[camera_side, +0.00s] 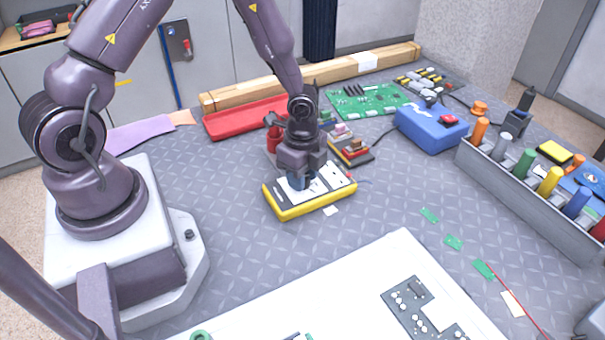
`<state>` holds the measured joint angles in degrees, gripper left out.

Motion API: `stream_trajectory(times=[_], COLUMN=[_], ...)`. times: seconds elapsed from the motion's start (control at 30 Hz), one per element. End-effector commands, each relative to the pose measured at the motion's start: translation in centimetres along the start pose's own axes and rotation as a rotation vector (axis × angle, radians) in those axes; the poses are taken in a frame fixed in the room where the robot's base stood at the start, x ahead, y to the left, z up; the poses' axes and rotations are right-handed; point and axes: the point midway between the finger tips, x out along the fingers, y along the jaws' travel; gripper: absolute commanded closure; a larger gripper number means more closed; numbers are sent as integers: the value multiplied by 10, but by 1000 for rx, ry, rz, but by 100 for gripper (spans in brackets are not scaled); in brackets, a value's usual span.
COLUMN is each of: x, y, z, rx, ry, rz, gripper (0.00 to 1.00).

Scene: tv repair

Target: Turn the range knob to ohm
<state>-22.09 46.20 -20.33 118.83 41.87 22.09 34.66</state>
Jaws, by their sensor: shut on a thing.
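A yellow multimeter (317,206) with a pale face lies flat on the grey diamond-plate table. My gripper (300,186) points down over the left and middle part of its face. My gripper is shut on the range knob, which the fingers hide. The knob's pointer and the range marks cannot be read from here.
A red tray (243,118), a green circuit board (367,101) and a small dark board with parts (350,151) lie behind the meter. A blue box (431,130) stands at the back right. A grey rack of coloured-handled tools (522,195) stands at right. A white mat (330,290) lies in front.

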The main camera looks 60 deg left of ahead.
Motion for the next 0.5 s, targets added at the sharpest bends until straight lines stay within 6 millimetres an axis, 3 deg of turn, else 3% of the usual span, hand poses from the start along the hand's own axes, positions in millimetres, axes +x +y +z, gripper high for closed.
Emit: stream_trajectory(times=[0.47,0.5], x=[0,0], y=[0,0], z=[0,0], rx=[16,15], ry=[0,0], rz=[-1,-1], gripper=[91,65])
